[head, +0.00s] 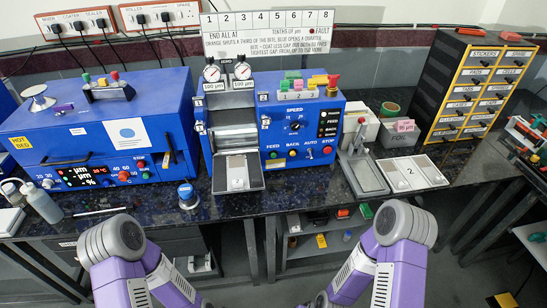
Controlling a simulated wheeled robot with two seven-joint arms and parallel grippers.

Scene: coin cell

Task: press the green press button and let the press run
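A blue machine (325,107) with two dial gauges (212,74) stands at the middle back of the bench. At the far right edge, a dark device (527,135) with red and green parts is cut off by the frame. My two purple arms rise from the bottom edge. Neither gripper shows clearly, and neither arm touches the bench machines.
A blue hot-bed machine (60,130) stands left. A lidded blue jar (187,195) and a white bottle (42,203) stand near the bench's front. A flat metal plate (365,175), a numbered tray (410,173) and a drawer cabinet (475,85) are right. The front bench strip has some free room.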

